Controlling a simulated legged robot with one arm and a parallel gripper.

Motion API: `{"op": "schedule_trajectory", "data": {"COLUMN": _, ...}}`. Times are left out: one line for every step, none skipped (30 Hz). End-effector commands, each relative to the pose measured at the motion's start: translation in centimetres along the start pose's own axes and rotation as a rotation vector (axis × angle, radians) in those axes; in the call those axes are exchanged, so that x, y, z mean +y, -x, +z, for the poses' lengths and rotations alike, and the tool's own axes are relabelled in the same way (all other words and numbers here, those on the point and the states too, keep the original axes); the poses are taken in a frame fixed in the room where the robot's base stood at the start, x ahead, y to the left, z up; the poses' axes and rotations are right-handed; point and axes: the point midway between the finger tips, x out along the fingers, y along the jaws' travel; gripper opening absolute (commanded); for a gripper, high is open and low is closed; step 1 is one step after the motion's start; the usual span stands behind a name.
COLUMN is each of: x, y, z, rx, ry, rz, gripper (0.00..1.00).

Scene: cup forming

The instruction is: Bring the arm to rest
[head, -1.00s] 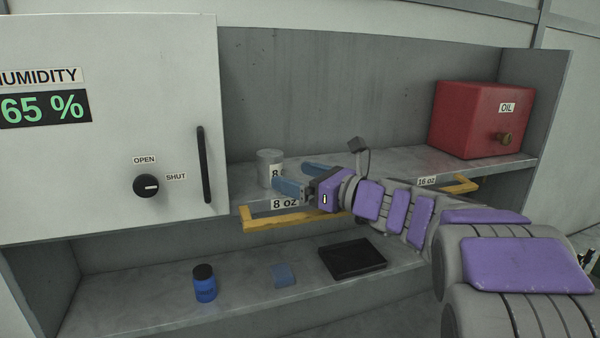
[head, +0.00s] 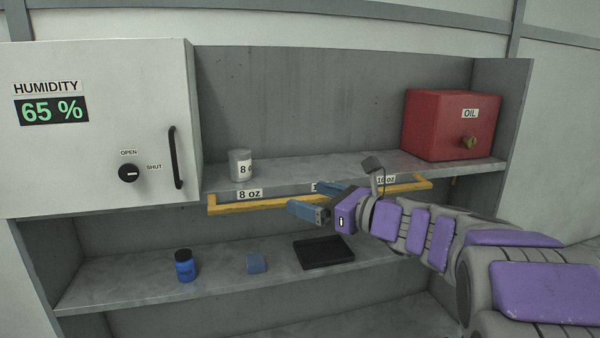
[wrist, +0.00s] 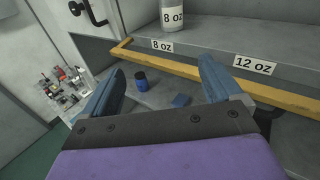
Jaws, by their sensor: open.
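My gripper (head: 310,198) is open and empty in the head view, in front of the yellow rail (head: 262,203) on the upper shelf's front edge. In the wrist view its two blue fingers (wrist: 160,88) are spread apart with nothing between them. My arm reaches in from the right of the head view. A grey cup (head: 240,166) with an "8" label stands upright on the upper shelf above the "8 oz" sign, apart from my gripper. The cup also shows at the top of the wrist view (wrist: 172,14).
A red oil box (head: 440,125) stands at the right of the upper shelf (head: 300,173). The lower shelf holds a blue bottle (head: 185,266), a small blue block (head: 257,263) and a black tray (head: 323,252). A humidity cabinet (head: 90,150) with a knob is at left.

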Motion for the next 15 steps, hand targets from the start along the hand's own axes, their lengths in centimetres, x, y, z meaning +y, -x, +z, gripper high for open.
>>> {"op": "schedule_trajectory", "data": {"x": 0.4, "y": 0.3, "z": -1.0, "rx": 0.018, "ry": 0.019, "rz": 0.011, "gripper": 0.92}}
{"op": "schedule_trajectory", "data": {"x": 0.7, "y": 0.5, "z": -1.4, "rx": 0.031, "ry": 0.032, "rz": 0.019, "gripper": 0.92}}
{"op": "schedule_trajectory", "data": {"x": 1.2, "y": 0.6, "z": -2.1, "rx": 0.048, "ry": 0.052, "rz": 0.032, "gripper": 0.92}}
{"op": "schedule_trajectory", "data": {"x": 1.7, "y": 0.6, "z": -2.5, "rx": 0.062, "ry": 0.069, "rz": 0.042, "gripper": 0.92}}
{"op": "schedule_trajectory", "data": {"x": 2.3, "y": 0.6, "z": -3.0, "rx": 0.076, "ry": 0.085, "rz": 0.052, "gripper": 0.92}}
{"op": "schedule_trajectory", "data": {"x": 3.2, "y": 0.6, "z": -3.7, "rx": 0.097, "ry": 0.114, "rz": 0.069, "gripper": 0.92}}
{"op": "schedule_trajectory", "data": {"x": 3.9, "y": 0.6, "z": -4.2, "rx": 0.113, "ry": 0.134, "rz": 0.081, "gripper": 0.92}}
{"op": "schedule_trajectory", "data": {"x": 4.8, "y": 0.5, "z": -4.8, "rx": 0.131, "ry": 0.158, "rz": 0.096, "gripper": 0.92}}
{"op": "schedule_trajectory", "data": {"x": 5.8, "y": 0.5, "z": -5.7, "rx": 0.154, "ry": 0.188, "rz": 0.117, "gripper": 0.92}}
{"op": "schedule_trajectory", "data": {"x": 6.5, "y": 0.5, "z": -6.4, "rx": 0.173, "ry": 0.213, "rz": 0.133, "gripper": 0.92}}
{"op": "schedule_trajectory", "data": {"x": 7.4, "y": 0.5, "z": -7.1, "rx": 0.192, "ry": 0.236, "rz": 0.151, "gripper": 0.92}}
{"op": "schedule_trajectory", "data": {"x": 8.6, "y": 0.5, "z": -8.3, "rx": 0.221, "ry": 0.272, "rz": 0.178, "gripper": 0.92}}
{"op": "schedule_trajectory", "data": {"x": 9.4, "y": 0.6, "z": -9.2, "rx": 0.243, "ry": 0.3, "rz": 0.2, "gripper": 0.92}}
{"op": "schedule_trajectory", "data": {"x": 10.4, "y": 0.7, "z": -10.2, "rx": 0.266, "ry": 0.331, "rz": 0.225, "gripper": 0.92}}
{"op": "schedule_trajectory", "data": {"x": 11.7, "y": 1.1, "z": -11.6, "rx": 0.298, "ry": 0.378, "rz": 0.261, "gripper": 0.92}}
